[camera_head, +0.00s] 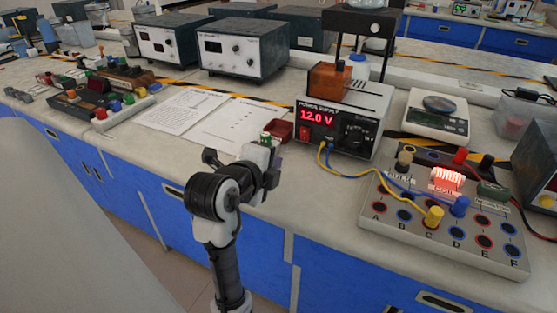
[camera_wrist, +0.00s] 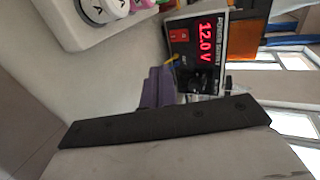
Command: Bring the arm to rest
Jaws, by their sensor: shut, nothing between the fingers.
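My arm rises from the bottom middle of the head view, bent at a dark round joint. My gripper (camera_head: 264,160) is at its upper end, in front of the bench edge and left of the power supply (camera_head: 340,120). The gripper is shut and empty, touching nothing that I can make out. In the wrist view, the gripper's purple-grey fingers (camera_wrist: 158,86) show beyond its dark bar, with the power supply (camera_wrist: 195,52) behind them. The supply's red display reads 12.0 V.
A terminal board (camera_head: 445,220) with a glowing coil and plugged leads stands at right, near the bench edge. A small red tray (camera_head: 279,131) lies just behind my gripper. Paper sheets (camera_head: 180,110) lie behind and left. A scale (camera_head: 436,117) stands at right.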

